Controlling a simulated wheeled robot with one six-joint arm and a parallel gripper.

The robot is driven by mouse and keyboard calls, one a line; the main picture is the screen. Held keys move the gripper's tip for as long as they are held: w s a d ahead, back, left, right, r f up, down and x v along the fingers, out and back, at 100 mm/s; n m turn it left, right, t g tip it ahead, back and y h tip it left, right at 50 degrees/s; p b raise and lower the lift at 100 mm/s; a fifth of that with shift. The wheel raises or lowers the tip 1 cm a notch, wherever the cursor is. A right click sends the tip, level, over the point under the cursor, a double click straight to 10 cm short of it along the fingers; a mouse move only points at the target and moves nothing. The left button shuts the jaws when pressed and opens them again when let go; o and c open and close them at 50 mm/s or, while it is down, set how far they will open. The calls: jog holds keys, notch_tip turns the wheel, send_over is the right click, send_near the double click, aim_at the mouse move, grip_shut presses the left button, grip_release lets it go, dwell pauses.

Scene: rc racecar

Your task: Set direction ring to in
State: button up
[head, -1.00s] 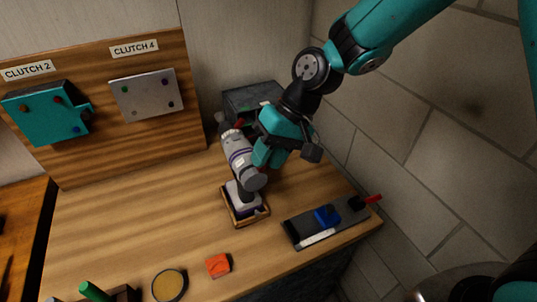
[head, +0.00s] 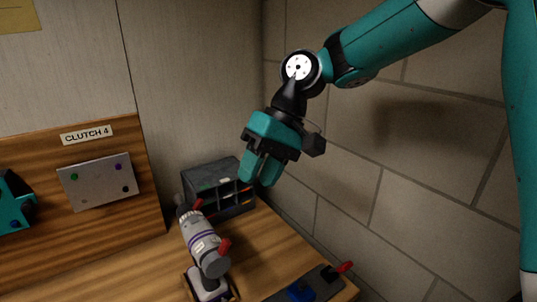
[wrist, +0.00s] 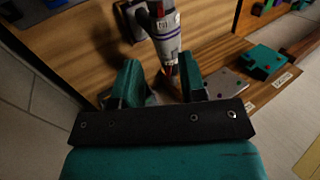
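The grey tool (head: 199,238) with purple bands leans in a small wooden-edged stand on the bench. One red tab (head: 224,246) sticks out near its lower dark end, and another red piece (head: 197,204) shows near its upper end. Which part is the direction ring, and its setting, I cannot tell for sure. My gripper (head: 259,176) is above and right of the tool, apart from it, fingers pointing down. In the wrist view my gripper (wrist: 160,84) has its two teal fingers spread with nothing held; the tool (wrist: 167,38) shows beyond the gap between them.
A dark grey compartment box (head: 216,186) stands behind the tool. The Clutch 4 plate (head: 97,182) is on the wooden back board, with a teal block (head: 14,208) to its left. A dark tray (head: 310,288) with blue and red parts lies at the front right, near the block wall.

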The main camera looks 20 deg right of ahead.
jog(key=v, duration=0.4)
dwell(0.3)
jog(key=s+f+n+b, duration=0.2)
jog(key=s+f, duration=0.2)
jog(key=s, duration=0.5)
jog(key=s+f+n+t+h+b, duration=0.1)
jog(key=s+f, duration=0.4)
jog(key=s, duration=0.5)
jog(key=shift+s+n+t+h+b, duration=0.15)
jog(key=shift+n+t+h+b, duration=0.15)
jog(key=shift+n+b, duration=0.15)
